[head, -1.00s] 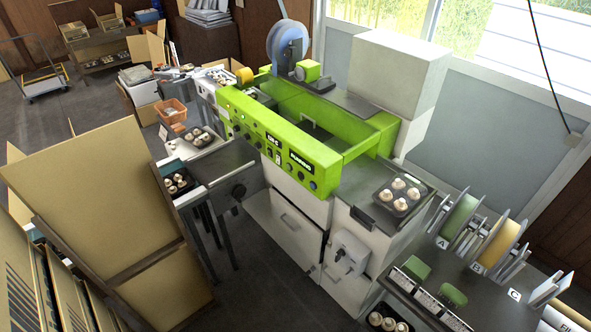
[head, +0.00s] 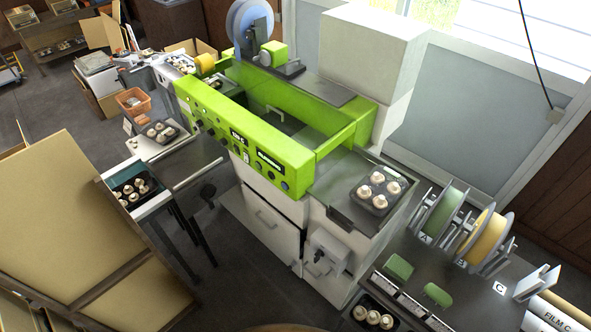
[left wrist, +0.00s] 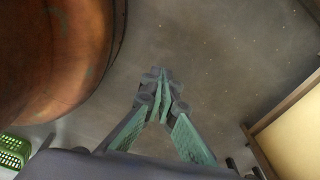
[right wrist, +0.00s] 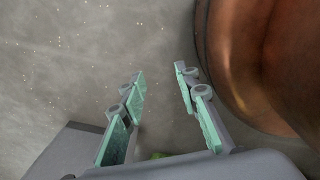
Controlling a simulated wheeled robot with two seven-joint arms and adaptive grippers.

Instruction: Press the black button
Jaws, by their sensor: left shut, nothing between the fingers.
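The bright green machine (head: 245,140) stands in the middle of the head view, with a control panel on its long front face. The panel carries dark knobs (head: 210,132), two black labels and several small round buttons (head: 272,178) near its right end. Which of these is the black button is too small to tell. My left gripper (left wrist: 160,80) is shut and empty above the grey floor in the left wrist view. My right gripper (right wrist: 160,73) is open and empty above the floor in the right wrist view. Neither gripper shows in the head view.
A tray of mushrooms (head: 361,205) sits on the machine's right end. Film rolls (head: 490,236) stand at the right. Large cardboard panels (head: 70,220) block the lower left. A brown rounded body (left wrist: 50,55) is close beside both grippers.

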